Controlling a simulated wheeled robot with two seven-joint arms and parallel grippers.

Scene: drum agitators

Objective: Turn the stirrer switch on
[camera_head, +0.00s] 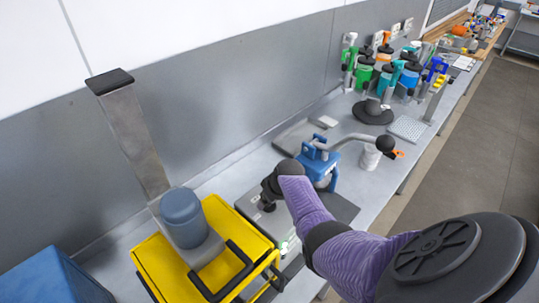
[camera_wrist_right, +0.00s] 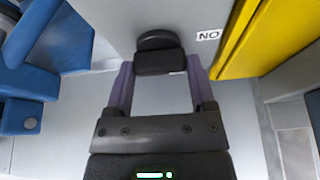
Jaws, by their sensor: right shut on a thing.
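The stirrer switch (camera_wrist_right: 159,60) is a black rounded knob on a pale grey panel in the right wrist view. My right gripper (camera_wrist_right: 160,75) has its two purple fingers on either side of the knob and is shut on it. The switch is mostly hidden by the gripper there. My left gripper is not in view.
A yellow container (camera_head: 160,262) with black bars stands close left of the grey unit, with a blue cylinder (camera_head: 183,218) over it. A blue clamp-like device (camera_head: 318,163) is close on the right. A white cup (camera_head: 370,157) and several coloured bottles stand farther along the bench.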

